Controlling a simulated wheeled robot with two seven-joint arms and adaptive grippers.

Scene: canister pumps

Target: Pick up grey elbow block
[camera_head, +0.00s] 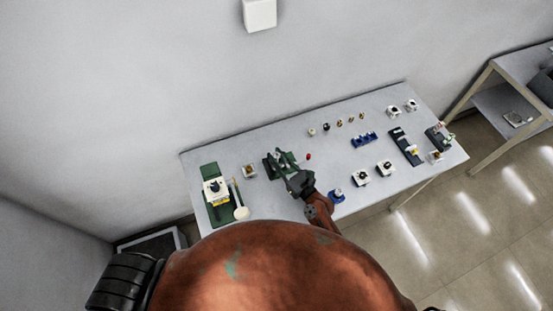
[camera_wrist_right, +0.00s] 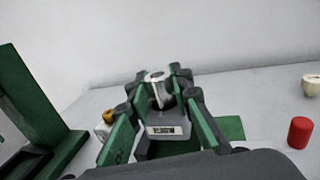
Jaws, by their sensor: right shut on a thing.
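The grey elbow block (camera_wrist_right: 168,122) is between the fingers of my right gripper (camera_wrist_right: 165,90) in the right wrist view. It has a small label on its near face and a pale round top. The gripper is shut on the block. I cannot tell whether the block touches what is under it. My left gripper is not in view.
The grey table (camera_head: 330,123) holds a green stand with a white pump (camera_head: 215,190) at the left, a blue rack (camera_head: 364,139), a dark tray (camera_head: 405,147) and several small white parts. A red cylinder (camera_wrist_right: 299,132) stands right of the gripper. A green plate (camera_wrist_right: 231,128) lies close behind it.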

